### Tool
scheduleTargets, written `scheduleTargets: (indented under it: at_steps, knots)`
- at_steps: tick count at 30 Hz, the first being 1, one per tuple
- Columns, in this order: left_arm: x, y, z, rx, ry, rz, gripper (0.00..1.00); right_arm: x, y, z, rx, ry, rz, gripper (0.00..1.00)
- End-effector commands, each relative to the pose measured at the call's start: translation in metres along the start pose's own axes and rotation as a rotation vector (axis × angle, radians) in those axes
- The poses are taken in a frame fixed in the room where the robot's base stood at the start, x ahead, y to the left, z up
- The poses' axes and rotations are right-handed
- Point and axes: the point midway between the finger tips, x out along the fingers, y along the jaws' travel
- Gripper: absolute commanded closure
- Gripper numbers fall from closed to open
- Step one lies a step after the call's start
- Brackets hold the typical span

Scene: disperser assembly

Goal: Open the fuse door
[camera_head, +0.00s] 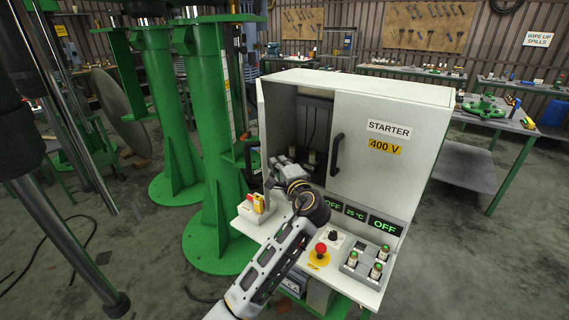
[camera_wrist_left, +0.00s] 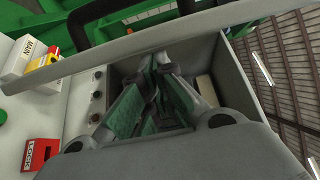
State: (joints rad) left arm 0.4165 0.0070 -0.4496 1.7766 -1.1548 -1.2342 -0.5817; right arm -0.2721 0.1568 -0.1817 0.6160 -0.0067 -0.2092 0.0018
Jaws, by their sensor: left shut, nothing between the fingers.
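The white cabinet (camera_head: 392,100) carries STARTER and 400 V labels. Its right door (camera_head: 365,175), with a black handle (camera_head: 337,155), is closed. Its left side stands open, showing a dark compartment (camera_head: 312,125). The left door is swung outward and seen nearly edge-on, with its black handle (camera_head: 248,152) on the far side; the handle also shows in the left wrist view (camera_wrist_left: 78,22) beyond the pale door edge (camera_wrist_left: 130,45). My left gripper (camera_head: 278,168) is shut and empty at the open side, close to the door's inner side; its fingers (camera_wrist_left: 155,95) fill the middle of the wrist view. Whether it touches the door is unclear.
A yellow-and-red switch (camera_head: 258,203) sits at the left. A green machine column (camera_head: 215,130) stands close left of the cabinet.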

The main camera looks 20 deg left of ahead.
Motion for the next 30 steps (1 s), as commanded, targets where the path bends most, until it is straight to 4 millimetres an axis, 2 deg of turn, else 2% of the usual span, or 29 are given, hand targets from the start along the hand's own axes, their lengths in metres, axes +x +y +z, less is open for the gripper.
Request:
scheduleTargets:
  at_steps: [16, 30]
  knots:
    - [0.001, 0.0, 0.007, 0.001, 0.02, 0.0, 1.0, -0.005, -0.014, -0.003, 0.005, 0.001, -0.015, 0.64]
    - [0.008, -0.003, 0.046, 0.003, 0.134, -0.001, 1.0, -0.029, -0.023, 0.0, 0.006, -0.007, -0.027, 0.64]
